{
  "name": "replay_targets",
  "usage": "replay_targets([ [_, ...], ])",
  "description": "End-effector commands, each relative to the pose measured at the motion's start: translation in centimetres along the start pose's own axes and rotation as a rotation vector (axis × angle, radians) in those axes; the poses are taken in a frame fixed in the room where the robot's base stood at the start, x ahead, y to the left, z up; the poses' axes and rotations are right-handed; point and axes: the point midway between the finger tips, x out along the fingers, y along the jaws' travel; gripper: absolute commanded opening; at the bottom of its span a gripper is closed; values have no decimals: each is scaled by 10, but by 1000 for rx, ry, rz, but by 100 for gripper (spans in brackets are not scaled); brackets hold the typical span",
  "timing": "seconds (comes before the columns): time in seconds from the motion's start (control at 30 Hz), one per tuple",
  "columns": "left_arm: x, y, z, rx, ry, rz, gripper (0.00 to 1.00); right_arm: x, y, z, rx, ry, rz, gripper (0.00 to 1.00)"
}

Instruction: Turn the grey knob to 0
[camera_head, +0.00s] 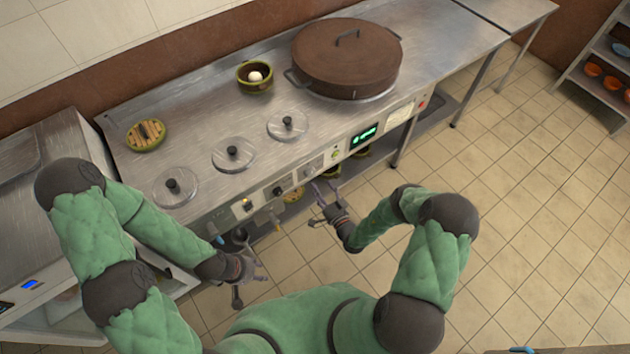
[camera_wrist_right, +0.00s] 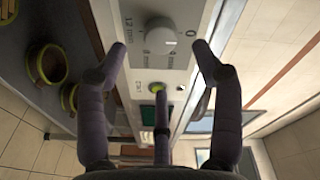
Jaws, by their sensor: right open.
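The grey knob (camera_wrist_right: 160,36) is round and sits on a light panel plate at the top of the right wrist view. Printed marks, among them a 0 and a "12 min", surround it. In the head view my right gripper (camera_head: 322,203) is just in front of the counter's front panel. My left gripper (camera_head: 248,282) hangs low in front of the counter, fingers spread and empty.
A yellow-green button (camera_wrist_right: 155,88) and a green display (camera_head: 364,135) are beside the knob. Round lids (camera_head: 233,154), a large brown-lidded pot (camera_head: 346,60) and a bowl (camera_head: 255,77) are on the counter. The tiled floor (camera_head: 500,200) is open.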

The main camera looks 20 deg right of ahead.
Motion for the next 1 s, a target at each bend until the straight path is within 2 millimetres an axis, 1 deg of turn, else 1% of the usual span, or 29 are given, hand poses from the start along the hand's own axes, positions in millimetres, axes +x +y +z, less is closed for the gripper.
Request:
replay_targets([
  [0.03,0,0,0,0,0,0,40,-11,2,-1,2,1,5,67],
  [0.1,0,0,0,0,0,0,40,-23,1,-1,2,3,3,67],
  [0.2,0,0,0,0,0,0,40,-37,1,0,1,0,3,67],
  [0.33,0,0,0,0,0,0,40,-48,0,0,0,1,0,67],
  [0.5,0,0,0,0,0,0,40,-52,0,0,0,0,-1,67],
  [1.0,0,0,0,0,0,0,40,-52,-1,1,2,-3,-2,67],
])
